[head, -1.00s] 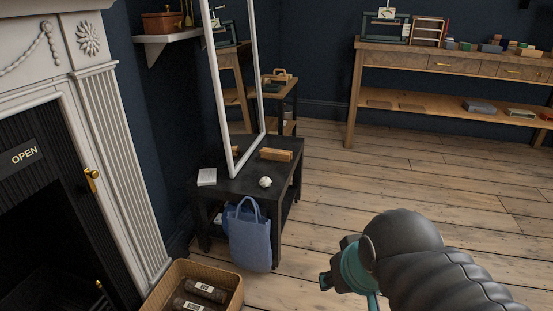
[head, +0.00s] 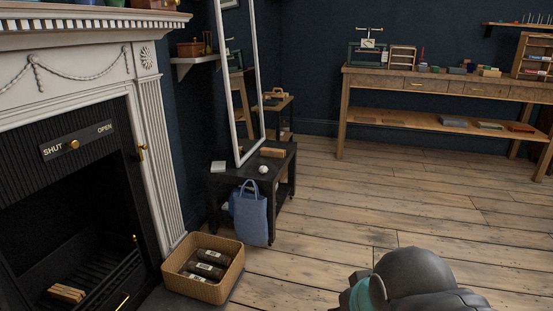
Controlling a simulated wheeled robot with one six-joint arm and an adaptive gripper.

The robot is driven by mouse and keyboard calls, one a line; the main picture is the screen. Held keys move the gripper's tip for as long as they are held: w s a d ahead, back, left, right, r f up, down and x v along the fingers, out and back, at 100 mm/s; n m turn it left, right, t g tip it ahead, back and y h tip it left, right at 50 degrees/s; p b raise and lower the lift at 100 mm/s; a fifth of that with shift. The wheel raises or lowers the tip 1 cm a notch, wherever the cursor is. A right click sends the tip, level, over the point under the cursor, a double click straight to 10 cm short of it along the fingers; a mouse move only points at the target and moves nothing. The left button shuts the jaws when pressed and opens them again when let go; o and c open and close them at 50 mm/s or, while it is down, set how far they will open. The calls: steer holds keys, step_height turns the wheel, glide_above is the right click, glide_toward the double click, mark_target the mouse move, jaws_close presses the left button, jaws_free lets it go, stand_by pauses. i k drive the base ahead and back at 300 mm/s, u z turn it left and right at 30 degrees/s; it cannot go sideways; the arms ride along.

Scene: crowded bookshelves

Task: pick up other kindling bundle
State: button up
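A bundle of pale wooden sticks (head: 66,293), seemingly kindling, lies in the grate of the fireplace (head: 40,225) at the lower left. A second tan, bundle-like block (head: 273,152) lies on the low black table (head: 225,182) in front of the leaning mirror; it is too small to tell whether it is kindling. My arm, dark with a teal ring, shows at the bottom right. My gripper's fingers are out of the picture, so whether they hold anything is hidden. The arm is well apart from both bundles in the picture.
A wicker basket (head: 203,290) with several dark labelled logs stands beside the hearth. A blue bag (head: 250,215) hangs at the black table's front. A long wooden workbench (head: 440,80) stands along the back wall. The plank floor between is clear.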

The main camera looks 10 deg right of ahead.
mark_target(275, 153)
steer(key=z, duration=0.75)
steer(key=i, duration=1.2)
steer(key=z, duration=0.55)
steer(key=i, duration=1.3)
steer(key=u, duration=1.4)
steer(key=i, duration=0.85)
steer(key=u, duration=0.95)
